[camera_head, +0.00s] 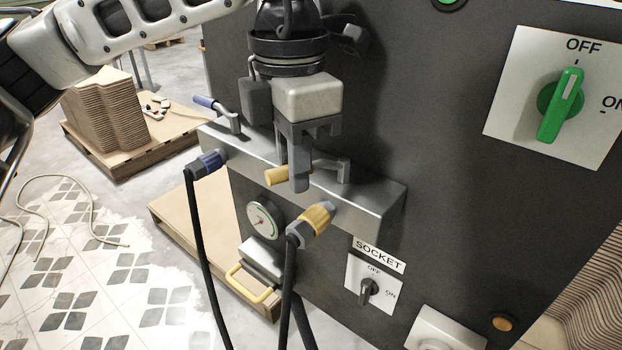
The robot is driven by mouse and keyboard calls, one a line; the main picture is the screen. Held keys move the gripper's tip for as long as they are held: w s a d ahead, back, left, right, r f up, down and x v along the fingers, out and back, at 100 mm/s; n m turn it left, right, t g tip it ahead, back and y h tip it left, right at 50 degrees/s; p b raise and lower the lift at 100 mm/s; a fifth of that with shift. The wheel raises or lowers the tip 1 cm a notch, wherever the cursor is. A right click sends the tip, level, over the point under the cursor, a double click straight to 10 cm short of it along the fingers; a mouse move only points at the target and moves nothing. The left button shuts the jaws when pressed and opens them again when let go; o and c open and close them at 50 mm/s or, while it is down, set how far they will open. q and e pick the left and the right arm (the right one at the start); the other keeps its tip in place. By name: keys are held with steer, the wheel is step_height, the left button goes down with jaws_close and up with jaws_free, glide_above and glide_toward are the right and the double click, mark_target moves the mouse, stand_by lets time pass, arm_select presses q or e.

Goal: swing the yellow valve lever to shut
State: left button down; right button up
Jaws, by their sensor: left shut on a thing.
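The yellow valve lever (275,176) is on top of the grey metal manifold (375,208) on the dark cabinet's face. Its yellow grip points left, along the manifold, and its metal arm runs right to a bent pivot post. My left gripper (299,174) comes down from above and is shut on the lever, with its fingers across the grip's inner part. The near finger hides part of the lever. A yellow hose coupling (317,217) sits on the manifold's front below the lever. My right gripper is not in view.
A blue lever (204,101) and blue hose coupling (207,162) are at the manifold's left. Black hoses hang in front. A round gauge (263,218), a socket switch (369,288) and a green rotary switch (560,104) are on the cabinet. Stacked boards (105,110) stand at left.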

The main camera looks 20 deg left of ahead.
arm_select(q)
steer(key=c, duration=1.4)
jaws_free()
steer(key=shift+o, duration=0.2)
steer(key=shift+r, duration=0.1)
steer(key=shift+r+p, duration=2.4)
steer(key=shift+r, duration=1.05)
